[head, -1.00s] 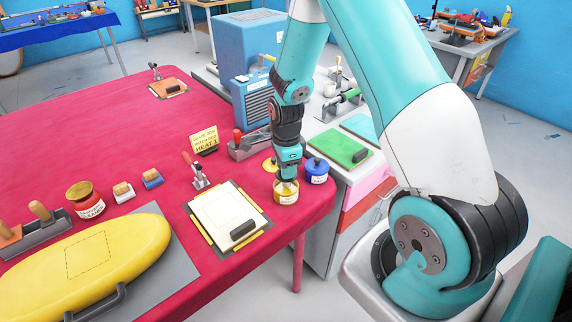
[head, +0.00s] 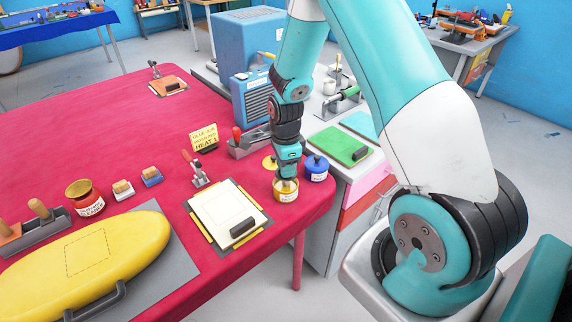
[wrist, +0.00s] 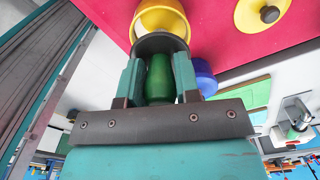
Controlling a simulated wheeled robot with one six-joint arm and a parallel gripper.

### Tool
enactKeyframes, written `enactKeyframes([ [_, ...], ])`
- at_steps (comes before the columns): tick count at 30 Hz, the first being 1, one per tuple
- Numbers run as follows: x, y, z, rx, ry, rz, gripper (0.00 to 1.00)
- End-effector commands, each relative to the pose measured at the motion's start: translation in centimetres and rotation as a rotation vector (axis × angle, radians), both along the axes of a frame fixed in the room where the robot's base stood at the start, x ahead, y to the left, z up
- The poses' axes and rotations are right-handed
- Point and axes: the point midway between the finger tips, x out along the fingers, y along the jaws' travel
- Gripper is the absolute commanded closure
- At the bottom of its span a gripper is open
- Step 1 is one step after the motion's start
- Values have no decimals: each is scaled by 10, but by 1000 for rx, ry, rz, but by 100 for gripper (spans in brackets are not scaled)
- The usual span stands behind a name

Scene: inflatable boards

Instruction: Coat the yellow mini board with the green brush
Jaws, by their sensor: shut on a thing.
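My gripper (head: 286,174) is shut on the green brush, whose green handle (wrist: 159,80) shows between the fingers in the wrist view. The brush points down at the open yellow jar (head: 286,194), at the table's right edge; the jar also shows in the wrist view (wrist: 165,17). A dark collar hides the bristles, so I cannot tell how deep they reach.
A blue jar (head: 317,172) stands close right of the yellow one. A yellow lid (head: 269,163) lies behind. A red-handled clamp (head: 198,174) and a sign (head: 205,138) stand behind the mini board. A large yellow board (head: 90,262) fills the front left. The red table's middle is clear.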

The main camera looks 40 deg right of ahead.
Motion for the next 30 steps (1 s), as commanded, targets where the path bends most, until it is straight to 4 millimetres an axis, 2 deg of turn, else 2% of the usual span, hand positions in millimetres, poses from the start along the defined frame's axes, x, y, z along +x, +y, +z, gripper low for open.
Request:
enactKeyframes([
  [30,0,0,-8,0,0,0,89],
])
